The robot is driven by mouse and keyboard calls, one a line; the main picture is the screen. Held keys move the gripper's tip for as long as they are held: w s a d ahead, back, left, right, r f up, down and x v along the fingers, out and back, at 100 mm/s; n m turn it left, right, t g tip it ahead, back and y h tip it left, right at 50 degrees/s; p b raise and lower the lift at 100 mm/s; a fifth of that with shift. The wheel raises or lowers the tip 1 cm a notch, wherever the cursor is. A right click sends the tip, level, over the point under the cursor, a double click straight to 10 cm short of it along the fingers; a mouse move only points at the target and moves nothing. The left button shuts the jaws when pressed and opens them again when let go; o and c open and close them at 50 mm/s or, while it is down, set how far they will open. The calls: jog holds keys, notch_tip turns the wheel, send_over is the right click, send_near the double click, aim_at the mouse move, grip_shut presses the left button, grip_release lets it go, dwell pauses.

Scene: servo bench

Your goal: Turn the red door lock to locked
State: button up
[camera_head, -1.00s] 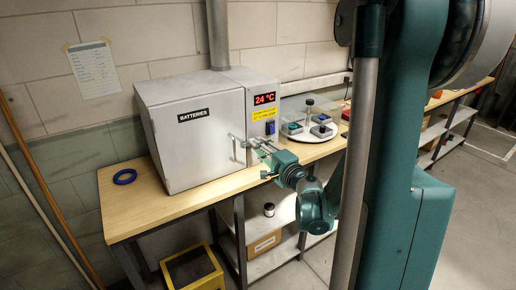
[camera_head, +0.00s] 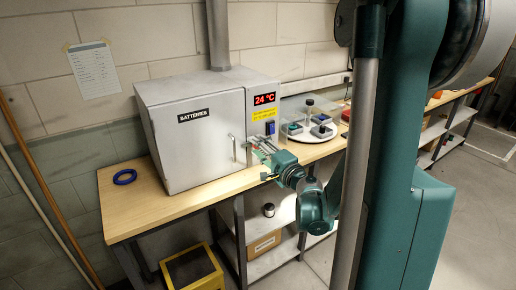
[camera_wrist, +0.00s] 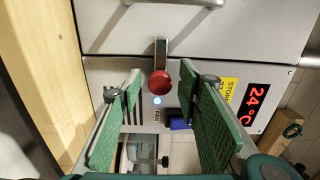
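The red door lock (camera_wrist: 160,84) is a round red knob with a flat metal bar, seen in the wrist view. The bar points up in that picture, from the knob across the seam onto the grey door (camera_wrist: 240,30). My gripper (camera_wrist: 161,77) is open, with one green finger on each side of the knob and a visible gap to each. In the head view my gripper (camera_head: 254,147) is at the right front of the grey battery cabinet (camera_head: 190,145); the lock cannot be made out clearly there. The door looks closed.
The door handle (camera_head: 233,147) stands just left of my gripper. Below the 24 °C display (camera_head: 264,99) is a blue switch (camera_head: 270,127). A white turntable (camera_head: 304,138) with small items stands to the right.

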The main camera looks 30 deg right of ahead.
jog(key=s, duration=1.2)
dwell(0.3)
jog(key=shift+a, duration=0.1)
dwell(0.5)
jog(key=s+a+n+g+y+p, duration=0.2)
jog(key=a+n+g+y, duration=0.5)
jog(key=a, duration=1.4)
jog(key=s+a+n+g+h, duration=0.2)
jog(key=s+n, duration=0.3)
jog(key=s, duration=0.3)
jog(key=s+a+r+n+g+h+p, duration=0.1)
jog(key=s+a+n+h, duration=0.3)
jog(key=s, duration=0.4)
jog(key=shift+r+n+g+h, duration=0.25)
jog(key=shift+n+g+h, duration=0.25)
jog(key=shift+n, duration=0.4)
jog(key=shift+s+a, duration=0.1)
